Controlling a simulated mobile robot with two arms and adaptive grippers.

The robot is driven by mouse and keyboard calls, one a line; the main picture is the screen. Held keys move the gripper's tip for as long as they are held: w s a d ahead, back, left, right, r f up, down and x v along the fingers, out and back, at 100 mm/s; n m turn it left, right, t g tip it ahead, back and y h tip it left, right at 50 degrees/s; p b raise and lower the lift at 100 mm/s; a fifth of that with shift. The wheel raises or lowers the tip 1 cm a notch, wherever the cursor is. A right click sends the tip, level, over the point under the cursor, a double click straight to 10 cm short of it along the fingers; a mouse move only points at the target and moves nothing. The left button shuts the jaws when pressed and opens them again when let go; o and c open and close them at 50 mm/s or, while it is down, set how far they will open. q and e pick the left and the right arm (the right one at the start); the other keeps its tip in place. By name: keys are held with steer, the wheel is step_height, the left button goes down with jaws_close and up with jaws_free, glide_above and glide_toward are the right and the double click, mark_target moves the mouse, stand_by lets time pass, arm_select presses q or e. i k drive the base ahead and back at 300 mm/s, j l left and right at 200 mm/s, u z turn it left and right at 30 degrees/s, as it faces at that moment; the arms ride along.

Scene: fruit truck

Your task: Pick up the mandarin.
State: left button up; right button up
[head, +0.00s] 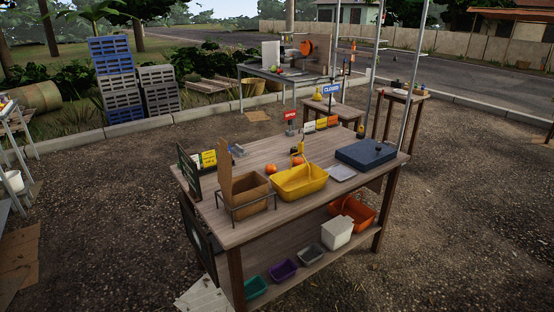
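A small round orange fruit (271,168), which looks like the mandarin, sits on the wooden table (262,150) just behind the left end of the yellow basket (300,184). A second orange thing (297,161) shows behind the basket, partly hidden by its rim and too small to name for sure. Neither of my grippers is in view, so nothing is seen near the fruit.
A cardboard box in a wire rack (247,194) stands left of the basket. A white tray (342,173) and a dark blue box (366,154) are to its right. Small signs stand along the back edge. Bins fill the lower shelf. Open gravel surrounds the table.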

mark_target(297, 161)
steer(key=i+j+u, duration=0.2)
steer(key=i, duration=0.2)
steer(key=i+j+u, duration=0.2)
steer(key=i, duration=0.2)
steer(key=i+l+u, duration=0.15)
steer(key=l, duration=0.2)
steer(key=i+l+u, duration=0.1)
steer(key=l, duration=0.3)
steer(key=i+l+u, duration=0.15)
steer(key=l, duration=0.25)
steer(key=i+l+u, duration=0.1)
steer(key=l, duration=0.35)
